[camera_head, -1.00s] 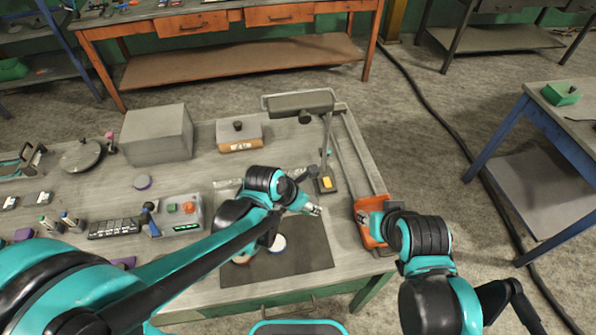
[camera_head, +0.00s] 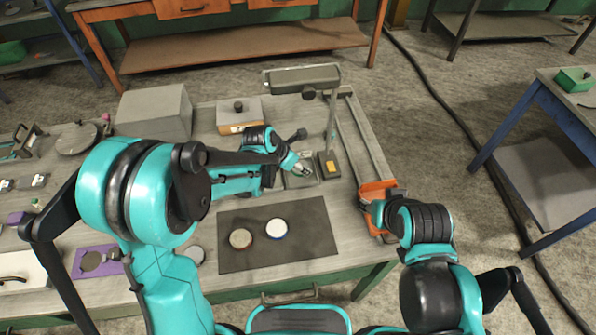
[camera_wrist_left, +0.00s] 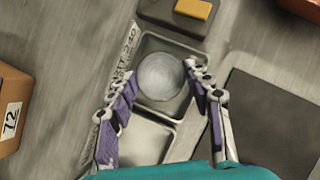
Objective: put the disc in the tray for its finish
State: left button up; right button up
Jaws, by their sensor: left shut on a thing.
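My left gripper (camera_head: 303,171) is over a metal tray at the middle of the bench. In the left wrist view, its purple-padded fingers (camera_wrist_left: 163,88) are on either side of a round grey disc (camera_wrist_left: 160,77) and shut on it. The disc appears within the outline of the upper tray (camera_wrist_left: 181,46), beside lettering that reads like "GRIT 240"; I cannot tell whether it touches the tray floor. A second tray section (camera_wrist_left: 143,140) lies below it. My right arm reaches the orange carriage (camera_head: 378,188) at the bench's right; its fingers are hidden.
Two discs, one brownish (camera_head: 241,238) and one white with a blue rim (camera_head: 277,229), lie on the dark mat (camera_head: 310,245). A dark block with a yellow top (camera_head: 330,165) stands right of the trays. A lamp (camera_head: 302,78) on a post and a grey box (camera_head: 153,112) stand behind.

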pick_arm(q)
notch_tip(320, 180, down, 3)
jog(key=shift+r+b, duration=0.1)
jog(key=shift+b, duration=0.3)
jog(key=o, duration=1.2)
